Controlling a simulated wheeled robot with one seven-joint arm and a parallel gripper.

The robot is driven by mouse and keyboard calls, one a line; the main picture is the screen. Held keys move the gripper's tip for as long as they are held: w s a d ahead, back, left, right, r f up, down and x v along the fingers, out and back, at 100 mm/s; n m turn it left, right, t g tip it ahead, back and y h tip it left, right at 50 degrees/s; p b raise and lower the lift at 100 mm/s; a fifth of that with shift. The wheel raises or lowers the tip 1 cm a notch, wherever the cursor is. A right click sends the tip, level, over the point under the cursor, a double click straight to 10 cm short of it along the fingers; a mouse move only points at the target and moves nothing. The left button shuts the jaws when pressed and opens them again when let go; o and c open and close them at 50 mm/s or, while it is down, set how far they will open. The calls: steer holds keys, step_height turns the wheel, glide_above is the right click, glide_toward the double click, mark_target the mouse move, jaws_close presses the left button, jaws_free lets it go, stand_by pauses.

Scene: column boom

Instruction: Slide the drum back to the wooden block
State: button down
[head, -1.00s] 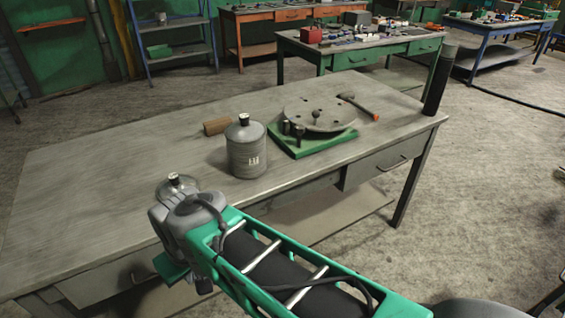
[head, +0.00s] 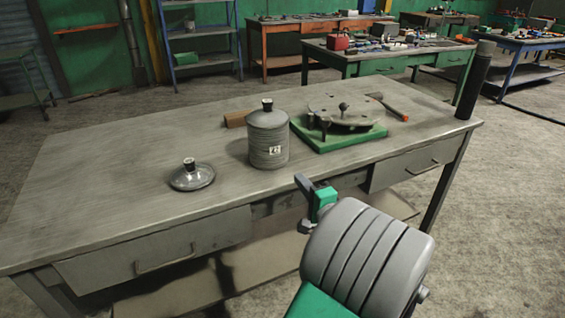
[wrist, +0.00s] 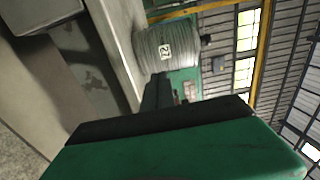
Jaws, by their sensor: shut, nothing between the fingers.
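The drum (head: 268,142) is a grey ribbed cylinder with a black knob and a small white label. It stands upright near the table's front edge, and fills the upper middle of the wrist view (wrist: 165,50). The brown wooden block (head: 236,118) lies behind it to the left, its right end hidden by the drum. The block sits farther back, seemingly with a gap. My gripper (head: 303,184) is shut and empty in front of the table edge, right of the drum and apart from it. Its dark fingers (wrist: 156,94) point toward the drum in the wrist view.
A round grey lid with a knob (head: 192,176) lies left of the drum. A green base with a holed disc (head: 340,125) is close on the right, with a hammer (head: 390,107) behind. A dark upright cylinder (head: 474,80) stands at the right corner. The table's left is clear.

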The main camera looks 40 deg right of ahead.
mark_target(278, 153)
steer(key=x, duration=1.2)
steer(key=shift+w+p, duration=0.15)
steer(key=shift+p, duration=0.15)
steer(key=shift+w, duration=0.2)
steer(key=x, duration=1.9)
steer(key=shift+w+f+b, duration=0.1)
steer(key=shift+b, duration=0.3)
